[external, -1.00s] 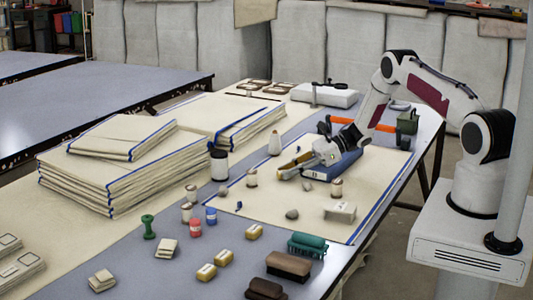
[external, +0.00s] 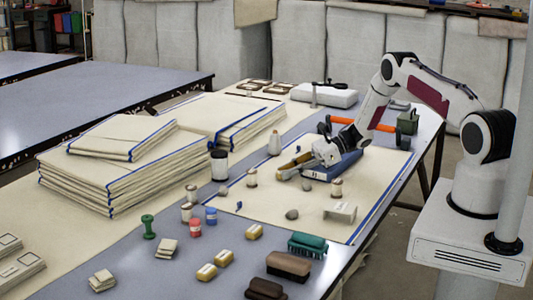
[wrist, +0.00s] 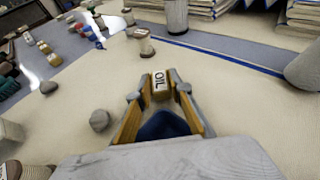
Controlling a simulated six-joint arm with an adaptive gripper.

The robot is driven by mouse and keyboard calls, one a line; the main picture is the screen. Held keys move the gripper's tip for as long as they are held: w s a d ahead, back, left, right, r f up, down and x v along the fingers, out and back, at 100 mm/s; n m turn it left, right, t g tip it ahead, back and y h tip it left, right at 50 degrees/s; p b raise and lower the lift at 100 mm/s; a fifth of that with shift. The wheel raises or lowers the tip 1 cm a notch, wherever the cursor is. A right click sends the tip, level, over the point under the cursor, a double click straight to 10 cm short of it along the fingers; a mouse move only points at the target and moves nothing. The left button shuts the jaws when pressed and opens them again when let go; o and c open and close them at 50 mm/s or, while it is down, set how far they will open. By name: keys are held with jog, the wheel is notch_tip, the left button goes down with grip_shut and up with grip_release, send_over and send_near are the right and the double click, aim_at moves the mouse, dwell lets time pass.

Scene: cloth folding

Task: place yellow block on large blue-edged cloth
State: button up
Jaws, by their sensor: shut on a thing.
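The large blue-edged cloth (external: 375,180) lies flat on the table under my gripper. My gripper (external: 281,172) is low over its left part, pointing left. In the wrist view, my gripper (wrist: 160,88) is shut on a yellow block (wrist: 160,93) with a label reading "OIL", held between the two fingertips. Bare cloth (wrist: 230,105) surrounds the block. I cannot tell whether the block touches the cloth. In the external view the fingers mostly hide the block. A dark blue shape (wrist: 163,126) shows between the fingers, nearer the palm.
Cylinders stand near my gripper, including one (external: 252,178) just left of it. A grey stone (external: 292,214) and a white stand (external: 340,211) are on the cloth's front part. Similar yellow blocks (external: 224,257) lie on the table. Folded cloth stacks (external: 105,180) stand left.

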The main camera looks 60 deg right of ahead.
jog(key=o, duration=0.9)
jog(key=shift+s+a+f, duration=0.1)
jog(key=shift+s+f, duration=0.1)
jog(key=shift+f, duration=0.25)
jog(key=shift+s+a+f, duration=0.1)
jog(key=shift+s+f, duration=0.05)
jog(key=shift+f, duration=0.3)
jog(key=shift+d, duration=0.1)
jog(key=shift+r, duration=0.55)
jog(key=v, duration=1.2)
jog(key=shift+w+d+r, duration=0.1)
jog(key=shift+w+r, duration=0.15)
jog(key=shift+r, duration=0.15)
jog(key=shift+w+r, duration=0.1)
